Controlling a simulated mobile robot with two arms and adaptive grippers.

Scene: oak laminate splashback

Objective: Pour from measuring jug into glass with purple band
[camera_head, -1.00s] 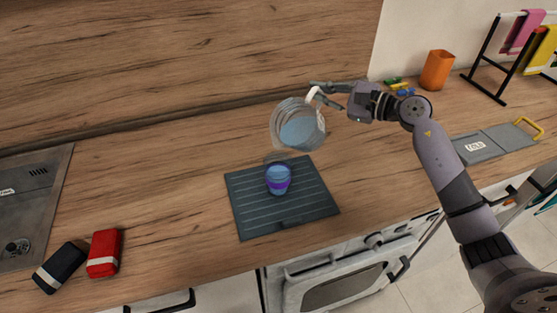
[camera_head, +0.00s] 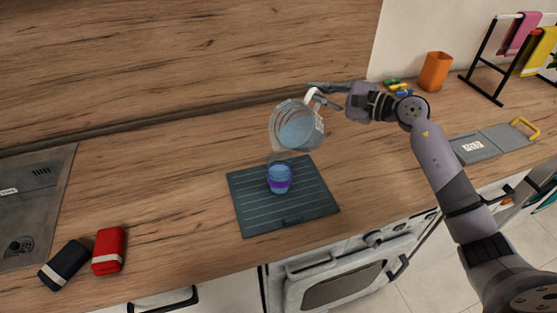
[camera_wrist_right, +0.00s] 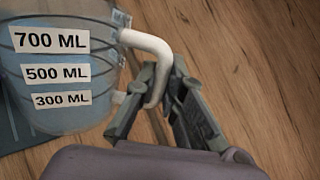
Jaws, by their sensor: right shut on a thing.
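The clear measuring jug (camera_head: 296,127) holds blue liquid and is tilted in the air with its mouth toward the lower left. My right gripper (camera_head: 322,95) is shut on its white handle. In the right wrist view the jug (camera_wrist_right: 62,72) shows labels reading 700, 500 and 300 ML, and the gripper (camera_wrist_right: 165,98) has its fingers around the handle. The glass with purple band (camera_head: 279,180) stands on a dark ribbed mat (camera_head: 248,215), below the jug's mouth, with blue liquid inside. My left gripper is out of view.
A red block (camera_head: 109,250) and a dark block (camera_head: 64,265) lie at the front left beside a metal hob or sink panel (camera_head: 30,210). An orange cup (camera_head: 435,71), a grey board (camera_head: 490,146) and a towel rack (camera_head: 490,75) stand at the right.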

